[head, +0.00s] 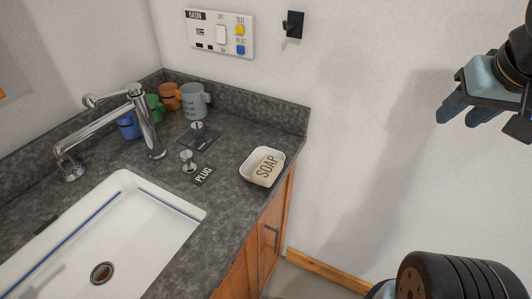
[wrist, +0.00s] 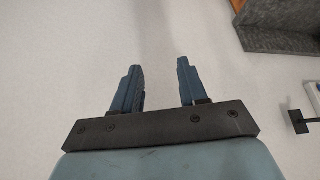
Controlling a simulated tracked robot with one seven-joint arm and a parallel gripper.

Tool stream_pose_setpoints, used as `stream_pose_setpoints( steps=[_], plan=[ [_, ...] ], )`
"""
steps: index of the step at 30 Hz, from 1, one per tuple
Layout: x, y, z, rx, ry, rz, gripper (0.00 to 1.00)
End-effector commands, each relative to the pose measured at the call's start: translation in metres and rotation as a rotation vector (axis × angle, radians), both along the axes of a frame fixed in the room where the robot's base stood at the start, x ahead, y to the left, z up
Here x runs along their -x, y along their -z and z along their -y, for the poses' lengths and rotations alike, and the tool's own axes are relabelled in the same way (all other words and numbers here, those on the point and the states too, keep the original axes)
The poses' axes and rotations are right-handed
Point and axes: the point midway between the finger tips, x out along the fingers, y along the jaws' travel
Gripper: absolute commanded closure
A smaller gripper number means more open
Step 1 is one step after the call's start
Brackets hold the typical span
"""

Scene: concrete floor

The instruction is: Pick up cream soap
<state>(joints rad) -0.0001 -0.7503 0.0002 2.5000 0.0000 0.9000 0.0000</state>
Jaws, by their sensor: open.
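My gripper (head: 455,113) is raised at the upper right in the head view, in front of the bare wall and well apart from the soap. In the wrist view my gripper (wrist: 160,72) has its two blue fingers spread with nothing between them. The soap is not in the wrist view.
A white sink (head: 180,207) with a chrome faucet (head: 146,122) is at the left. A switch panel (head: 220,34) is on the wall. The counter's right end meets open floor.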

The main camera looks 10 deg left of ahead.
Motion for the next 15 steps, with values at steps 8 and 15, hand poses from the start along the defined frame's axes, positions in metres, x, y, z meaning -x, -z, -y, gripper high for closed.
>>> stream_pose_setpoints(
  steps=[8,15],
  plan=[
    [-0.002,0.006,0.019,0.002,-0.036,-0.026,0.4],
    [-0.015,0.029,-0.004,0.179,-0.286,-0.187,0.17]
  ],
)
